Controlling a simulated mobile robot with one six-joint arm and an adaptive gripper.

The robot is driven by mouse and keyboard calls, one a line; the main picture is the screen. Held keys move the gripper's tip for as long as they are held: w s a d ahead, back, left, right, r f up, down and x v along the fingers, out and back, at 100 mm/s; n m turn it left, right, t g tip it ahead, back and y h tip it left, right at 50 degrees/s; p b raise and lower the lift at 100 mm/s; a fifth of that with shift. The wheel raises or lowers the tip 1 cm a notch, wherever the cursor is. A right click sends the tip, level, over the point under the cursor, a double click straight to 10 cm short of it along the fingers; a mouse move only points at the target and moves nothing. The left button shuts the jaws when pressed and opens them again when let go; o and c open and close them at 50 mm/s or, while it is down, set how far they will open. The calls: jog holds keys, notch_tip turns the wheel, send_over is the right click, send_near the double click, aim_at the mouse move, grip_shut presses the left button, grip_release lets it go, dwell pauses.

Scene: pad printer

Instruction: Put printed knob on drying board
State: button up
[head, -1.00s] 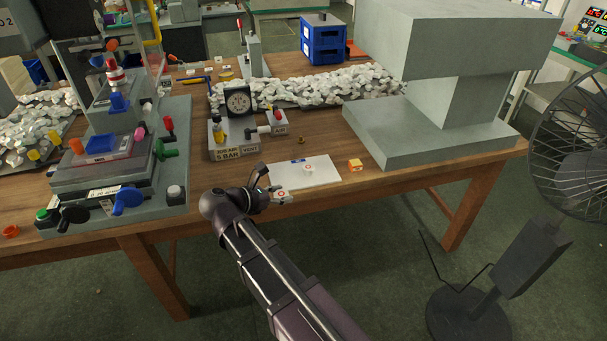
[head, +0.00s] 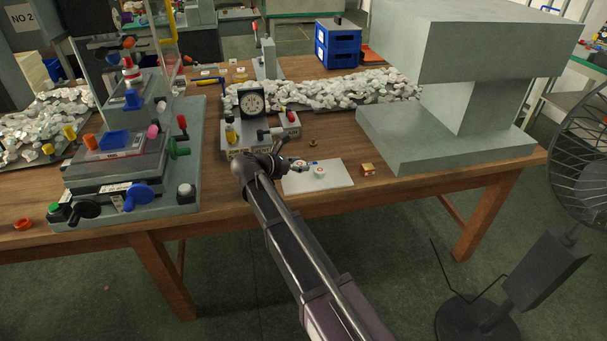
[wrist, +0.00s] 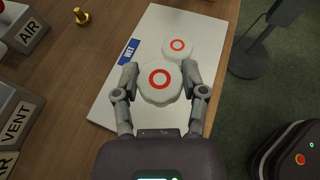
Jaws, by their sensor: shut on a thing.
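The drying board is a white panel (head: 335,179) near the table's front edge, with a blue "WET" label in the wrist view (wrist: 129,51). A white knob with a red printed ring (wrist: 160,82) is held between the fingertips of my gripper (wrist: 160,80), over the board. Whether it touches the board I cannot tell. A second white knob with a red ring (wrist: 178,46) sits on the board just beyond the held one; it also shows in the head view (head: 320,171). In the head view my gripper (head: 299,164) is over the board's left part.
A gauge block with AIR and VENT labels (head: 240,152) stands left of the board. A large grey machine (head: 450,140) stands at the right. The board's near part is bare.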

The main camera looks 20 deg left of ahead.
aim_at(299, 179)
jog(key=shift+w+a, duration=0.1)
jog(key=shift+w, duration=0.25)
jog(key=shift+f, duration=0.1)
jog(key=shift+f+b, duration=1.7)
jog(key=shift+b, duration=0.05)
jog(key=shift+f, duration=0.2)
jog(key=o, duration=0.9)
jog(key=shift+r, duration=0.2)
